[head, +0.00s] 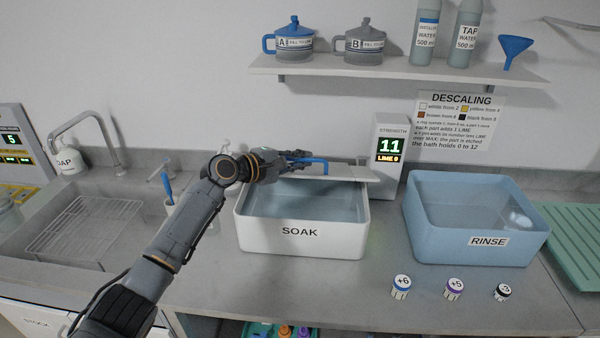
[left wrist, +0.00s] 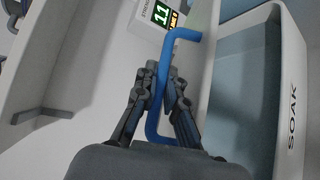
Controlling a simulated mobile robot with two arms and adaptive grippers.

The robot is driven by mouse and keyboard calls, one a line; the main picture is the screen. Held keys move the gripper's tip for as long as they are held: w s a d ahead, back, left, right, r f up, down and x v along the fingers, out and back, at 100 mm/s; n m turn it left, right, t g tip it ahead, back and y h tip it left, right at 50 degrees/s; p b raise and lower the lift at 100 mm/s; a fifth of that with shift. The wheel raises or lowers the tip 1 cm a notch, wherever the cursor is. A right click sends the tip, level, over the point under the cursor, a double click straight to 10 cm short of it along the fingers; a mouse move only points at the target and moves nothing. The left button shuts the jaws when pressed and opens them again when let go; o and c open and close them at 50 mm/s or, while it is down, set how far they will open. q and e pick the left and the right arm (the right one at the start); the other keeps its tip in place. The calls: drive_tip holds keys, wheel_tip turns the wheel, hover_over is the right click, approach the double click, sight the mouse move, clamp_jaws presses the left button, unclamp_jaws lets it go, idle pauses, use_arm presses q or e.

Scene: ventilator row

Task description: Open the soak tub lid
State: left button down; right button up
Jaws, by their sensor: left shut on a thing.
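The white soak tub (head: 300,238), marked SOAK, stands in the middle of the counter. Its inside shows from above with bluish liquid in it. The pale lid (head: 348,173) shows as a narrow strip along the tub's back edge; how far it is tilted or slid is hard to tell. My left gripper (head: 308,160) reaches over the tub's back left and is shut on the blue lid handle (head: 326,168). In the left wrist view the handle (left wrist: 186,34) runs between the two fingers (left wrist: 165,82), beside the tub's opening (left wrist: 240,90). My right gripper is not in view.
A strength display (head: 390,150) reading 11 stands behind the tub's right corner. A blue rinse tub (head: 470,235) stands to the right. Several small numbered jars (head: 453,287) stand in front. A shelf (head: 400,68) with pots and bottles hangs above. A sink (head: 90,220) is at left.

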use_arm(q)
drive_tip(key=r, duration=0.1)
drive_tip(key=w+r+p, duration=0.1)
drive_tip(key=shift+w+r, duration=0.3)
drive_tip(key=shift+r, duration=0.05)
drive_tip(key=shift+w+r+n+g+p, duration=0.4)
drive_tip(key=shift+w+r+g+p, duration=0.1)
drive_tip(key=shift+w+p, duration=0.15)
drive_tip(key=c, duration=1.7)
unclamp_jaws()
drive_tip(key=v, duration=1.2)
drive_tip(key=shift+s+d+r, duration=0.1)
drive_tip(key=shift+o, duration=0.5)
